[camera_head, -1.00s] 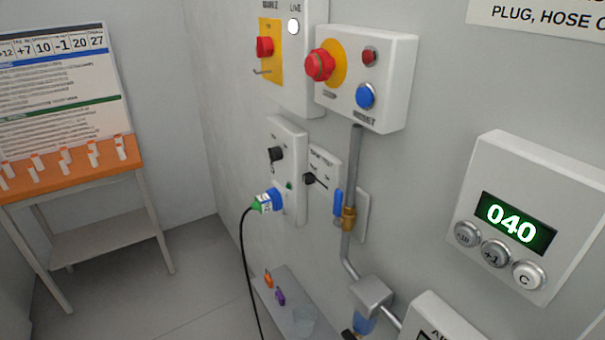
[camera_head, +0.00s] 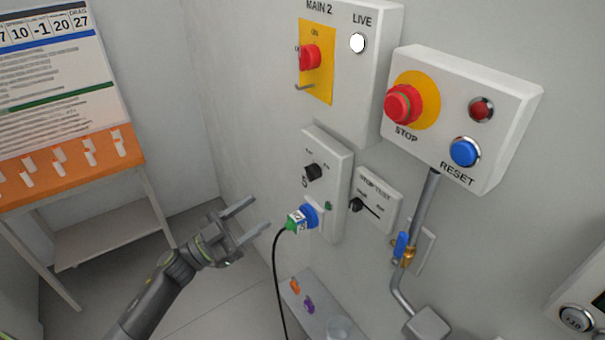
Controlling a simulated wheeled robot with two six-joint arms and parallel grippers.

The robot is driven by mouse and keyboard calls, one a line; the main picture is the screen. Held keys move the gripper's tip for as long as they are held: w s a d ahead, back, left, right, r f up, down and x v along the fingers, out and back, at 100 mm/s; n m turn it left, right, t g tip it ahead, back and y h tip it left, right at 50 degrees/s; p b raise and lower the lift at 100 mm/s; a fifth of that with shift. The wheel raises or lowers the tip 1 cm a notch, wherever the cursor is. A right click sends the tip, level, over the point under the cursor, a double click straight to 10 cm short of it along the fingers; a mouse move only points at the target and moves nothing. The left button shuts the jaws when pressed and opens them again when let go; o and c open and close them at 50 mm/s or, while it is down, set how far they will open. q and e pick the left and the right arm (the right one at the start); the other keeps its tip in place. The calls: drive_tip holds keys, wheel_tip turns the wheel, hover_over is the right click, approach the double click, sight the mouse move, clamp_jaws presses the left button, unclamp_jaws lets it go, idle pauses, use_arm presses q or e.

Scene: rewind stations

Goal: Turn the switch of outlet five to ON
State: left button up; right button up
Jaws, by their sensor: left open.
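The outlet unit (camera_head: 337,186) is a white wall box below the MAIN 2 panel. Its black rotary switch (camera_head: 312,173) sits on the upper part, with small markings too blurred to read surely. A blue socket (camera_head: 309,214) below it holds a green and white plug (camera_head: 296,221) with a black cable. My left gripper (camera_head: 254,216) is open and empty, left of the plug and lower than the switch, apart from both. My right gripper is out of view.
The black cable (camera_head: 277,280) hangs from the plug, close to my left gripper. A stop box (camera_head: 480,130) and a small test switch plate (camera_head: 378,200) are to the right. A shelf (camera_head: 318,318) with small coloured items is below. An orange-topped table (camera_head: 60,172) stands at left.

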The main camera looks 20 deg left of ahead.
sight(312, 173)
use_arm(q)
drive_tip(key=p+x, duration=0.4)
drive_tip(key=x, duration=0.9)
drive_tip(key=shift+w, duration=0.3)
drive_tip(key=shift+d+r, duration=0.1)
drive_tip(key=shift+d, duration=0.05)
drive_tip(key=shift+c, duration=0.2)
drive_tip(key=c, duration=0.9)
